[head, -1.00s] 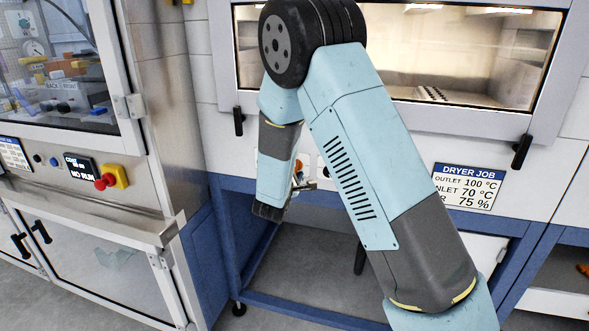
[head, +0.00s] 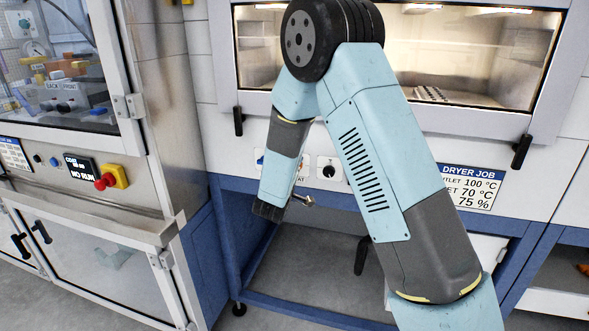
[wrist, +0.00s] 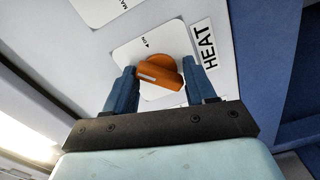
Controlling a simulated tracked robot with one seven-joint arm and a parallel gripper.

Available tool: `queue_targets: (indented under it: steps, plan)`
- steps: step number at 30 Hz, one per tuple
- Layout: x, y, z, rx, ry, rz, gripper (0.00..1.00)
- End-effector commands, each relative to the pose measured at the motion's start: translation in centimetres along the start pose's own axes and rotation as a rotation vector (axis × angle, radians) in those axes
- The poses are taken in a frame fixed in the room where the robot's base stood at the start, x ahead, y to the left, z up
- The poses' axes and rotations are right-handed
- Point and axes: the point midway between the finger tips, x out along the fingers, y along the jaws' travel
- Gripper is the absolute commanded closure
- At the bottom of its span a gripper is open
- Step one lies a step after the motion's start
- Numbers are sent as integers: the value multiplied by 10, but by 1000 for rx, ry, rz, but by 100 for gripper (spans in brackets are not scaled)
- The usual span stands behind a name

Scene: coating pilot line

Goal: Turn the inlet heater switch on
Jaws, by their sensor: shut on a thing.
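The inlet heater switch (wrist: 160,72) is an orange rotary knob on a white plate, beside a label reading HEAT. In the wrist view its pale pointer line lies toward the left, and the ON mark is above it on the plate. My gripper (wrist: 161,68) has its two blue fingers on either side of the knob and is shut on it. The exact contact of the fingertips is hard to see. In the head view my arm hides the switch.
The dryer's white front panel carries another black knob (head: 328,171) to the right of my wrist. A DRYER JOB sign (head: 474,186) is partly covered by my arm. A cabinet with a red button (head: 105,181) stands at the left. Open space lies under the blue frame (head: 310,308).

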Motion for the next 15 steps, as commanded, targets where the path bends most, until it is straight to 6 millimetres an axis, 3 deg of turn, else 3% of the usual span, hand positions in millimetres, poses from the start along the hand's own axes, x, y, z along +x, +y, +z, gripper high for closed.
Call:
queue_targets:
  steps: [15]
  plan:
    - [-2,-3,-1,492,2,-9,84]
